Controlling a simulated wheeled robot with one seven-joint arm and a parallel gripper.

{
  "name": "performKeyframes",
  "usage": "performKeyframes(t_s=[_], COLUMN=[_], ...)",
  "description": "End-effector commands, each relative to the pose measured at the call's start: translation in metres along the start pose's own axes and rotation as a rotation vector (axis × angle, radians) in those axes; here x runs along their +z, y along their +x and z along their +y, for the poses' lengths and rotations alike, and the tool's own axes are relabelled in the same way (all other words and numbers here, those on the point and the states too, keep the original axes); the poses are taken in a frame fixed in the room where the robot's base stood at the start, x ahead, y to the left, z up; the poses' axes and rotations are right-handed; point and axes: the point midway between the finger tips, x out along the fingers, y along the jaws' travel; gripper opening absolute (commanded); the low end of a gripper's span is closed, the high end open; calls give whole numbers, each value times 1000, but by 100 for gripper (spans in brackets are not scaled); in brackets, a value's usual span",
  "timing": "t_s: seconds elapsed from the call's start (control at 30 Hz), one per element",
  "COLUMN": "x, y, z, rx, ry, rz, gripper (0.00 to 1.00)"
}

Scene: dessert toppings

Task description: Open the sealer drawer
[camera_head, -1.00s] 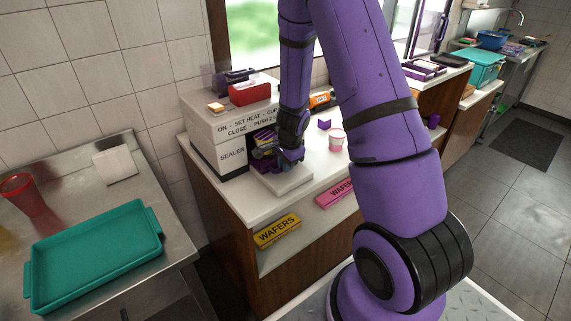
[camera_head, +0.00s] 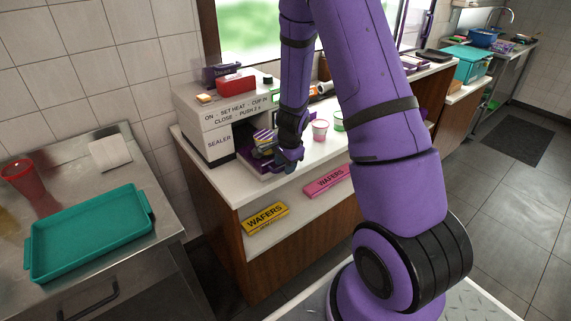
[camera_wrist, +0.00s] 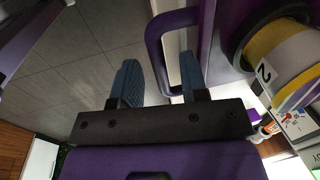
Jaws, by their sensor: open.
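The sealer (camera_head: 215,125) is a white box with black lettering on the counter. Its lower right part, where a purple-edged tray-like piece (camera_head: 250,168) sticks out, is partly hidden by my gripper (camera_head: 284,160). In the wrist view, my gripper (camera_wrist: 160,68) is open. A purple loop handle (camera_wrist: 153,42) reaches between its two blue-grey fingers. One finger is left of the bar and the other is on the loop's inner side. I cannot tell whether either finger touches it. A yellow and grey roll (camera_wrist: 285,60) marked 2 sits at the right.
A pink cup (camera_head: 319,130) and a green cup (camera_head: 338,122) stand right of my gripper. Yellow (camera_head: 265,218) and pink (camera_head: 328,181) wafer boxes lie on the shelf below. A teal tray (camera_head: 88,235) and red cup (camera_head: 30,185) are on the steel table at left.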

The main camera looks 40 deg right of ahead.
Motion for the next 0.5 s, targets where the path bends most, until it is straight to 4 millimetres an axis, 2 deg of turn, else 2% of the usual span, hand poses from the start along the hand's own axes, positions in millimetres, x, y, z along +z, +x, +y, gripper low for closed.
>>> performKeyframes(t_s=[0.33, 0.5], x=[0, 1], y=[-3, -20], z=[0, -1], rx=[0, -2], ry=[-2, -4], rz=[0, 2], gripper=[40, 40])
